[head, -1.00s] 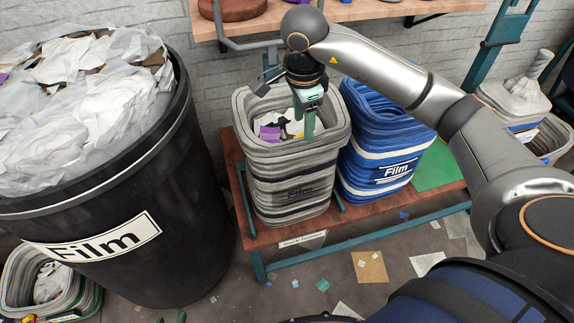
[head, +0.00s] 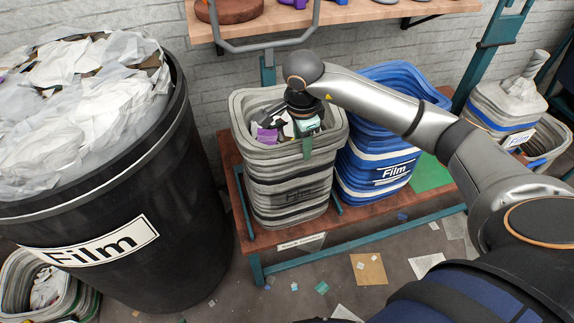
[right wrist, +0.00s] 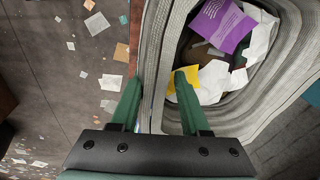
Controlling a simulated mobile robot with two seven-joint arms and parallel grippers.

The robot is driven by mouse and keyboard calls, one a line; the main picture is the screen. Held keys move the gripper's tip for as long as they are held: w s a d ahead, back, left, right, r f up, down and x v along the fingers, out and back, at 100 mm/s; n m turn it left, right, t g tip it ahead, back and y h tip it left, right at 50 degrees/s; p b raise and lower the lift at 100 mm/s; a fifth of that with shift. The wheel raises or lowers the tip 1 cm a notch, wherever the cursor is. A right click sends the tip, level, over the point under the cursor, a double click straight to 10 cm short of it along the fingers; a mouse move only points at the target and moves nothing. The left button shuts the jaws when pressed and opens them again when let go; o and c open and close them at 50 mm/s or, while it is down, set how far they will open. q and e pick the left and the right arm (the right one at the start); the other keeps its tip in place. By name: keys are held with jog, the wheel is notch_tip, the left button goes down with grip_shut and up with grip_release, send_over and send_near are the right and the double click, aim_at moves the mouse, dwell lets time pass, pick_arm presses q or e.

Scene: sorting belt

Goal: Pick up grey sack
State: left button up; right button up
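The grey sack (head: 290,185) is an upright, open-topped, ribbed sack with a dark "Film" label, standing on a low wooden bench. Paper and film scraps in purple, white and yellow lie inside it. My right gripper (head: 307,137) is at its front right rim, pointing down. In the right wrist view its green fingers (right wrist: 158,88) are apart, with the wall of the grey sack (right wrist: 153,60) between them. One finger is outside the wall and the other inside. Whether either finger touches the wall cannot be told. My left gripper is not in view.
A blue sack (head: 376,160) marked "Film" stands close on the right of the grey one. A large black bin (head: 150,200) full of film stands at the left. A shelf (head: 360,14) runs above. Scraps litter the floor in front.

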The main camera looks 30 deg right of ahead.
grip_shut()
dwell(0.9)
jog(key=shift+w+r, duration=0.1)
jog(key=shift+r, duration=0.05)
